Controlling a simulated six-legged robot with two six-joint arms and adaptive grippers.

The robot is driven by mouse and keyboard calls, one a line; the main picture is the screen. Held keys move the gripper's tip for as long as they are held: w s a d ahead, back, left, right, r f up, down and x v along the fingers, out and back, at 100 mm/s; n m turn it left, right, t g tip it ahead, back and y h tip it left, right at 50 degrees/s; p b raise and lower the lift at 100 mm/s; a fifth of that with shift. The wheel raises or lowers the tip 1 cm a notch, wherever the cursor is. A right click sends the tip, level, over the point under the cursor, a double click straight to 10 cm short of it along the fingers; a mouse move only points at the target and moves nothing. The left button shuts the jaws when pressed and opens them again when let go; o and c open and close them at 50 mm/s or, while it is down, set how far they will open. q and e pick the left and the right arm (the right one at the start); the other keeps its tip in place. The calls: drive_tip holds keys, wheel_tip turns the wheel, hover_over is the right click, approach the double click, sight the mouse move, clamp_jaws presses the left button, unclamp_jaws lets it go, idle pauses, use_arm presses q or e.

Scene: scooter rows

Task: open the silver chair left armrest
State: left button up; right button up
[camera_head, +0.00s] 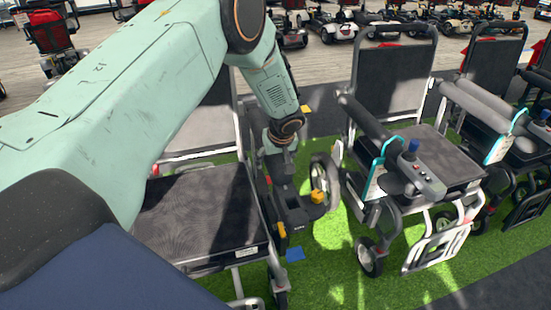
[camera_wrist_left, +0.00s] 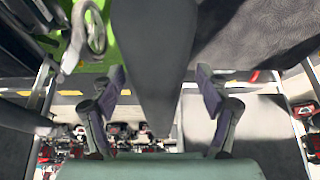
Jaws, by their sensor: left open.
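The silver chair (camera_head: 200,211) stands at the left of the head view, with a dark seat and silver frame. My left arm crosses over it from the left and hides much of its back. My left gripper (camera_head: 281,160) is at the chair's right side in the picture. In the wrist view the left gripper (camera_wrist_left: 160,95) is open, with one finger on each side of a long dark armrest (camera_wrist_left: 152,45). The armrest passes between the fingers; whether they touch it is unclear. My right gripper is not in view.
A second chair (camera_head: 445,143) with a joystick and turquoise parts stands to the right, and another (camera_head: 495,66) beyond it. A wheel (camera_head: 325,180) sits close to my gripper. Green turf (camera_head: 335,265) lies below. Rows of scooters (camera_head: 330,25) stand at the back.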

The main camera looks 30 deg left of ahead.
use_arm(q)
drive_tip(key=shift+d+r, duration=0.1)
drive_tip(key=shift+d, duration=0.15)
drive_tip(key=c, duration=0.3)
drive_tip(key=shift+a, duration=0.15)
drive_tip(key=c, duration=0.5)
clamp_jaws()
